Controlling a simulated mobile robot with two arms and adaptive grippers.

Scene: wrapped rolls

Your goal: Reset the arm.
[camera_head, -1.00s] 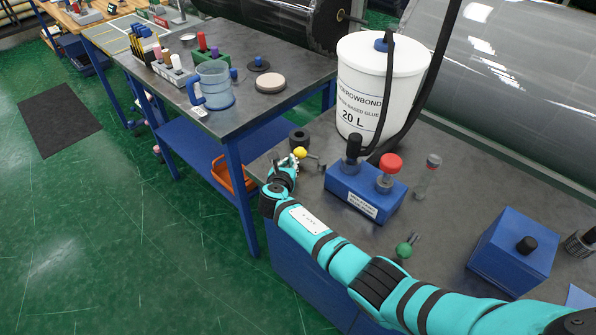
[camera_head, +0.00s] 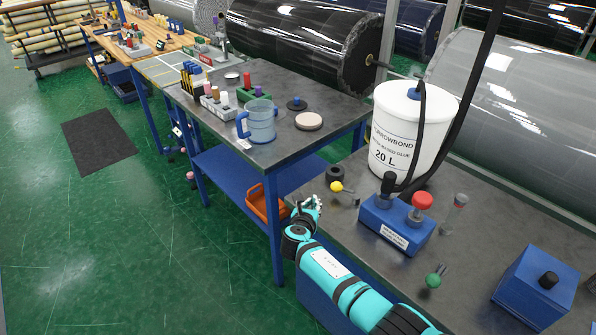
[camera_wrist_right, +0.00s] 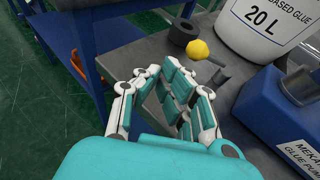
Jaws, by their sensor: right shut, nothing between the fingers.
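My right arm, teal and black, reaches in from the bottom of the head view. Its gripper (camera_head: 308,207) is at the left edge of the near grey bench (camera_head: 330,235). In the right wrist view the gripper (camera_wrist_right: 172,85) has its fingers together with nothing between them. A tool with a yellow ball (camera_head: 336,187) lies on the bench just beyond the fingers, apart from them; the yellow ball also shows in the wrist view (camera_wrist_right: 197,49). My left gripper is not in view.
A blue glue-pump block (camera_head: 397,226) and a white glue bucket (camera_head: 408,130) stand right of the gripper. A black ring (camera_head: 335,174) and a green-knobbed tool (camera_head: 433,280) lie on the bench. Another bench holds a blue jug (camera_head: 261,122). Green floor is open at left.

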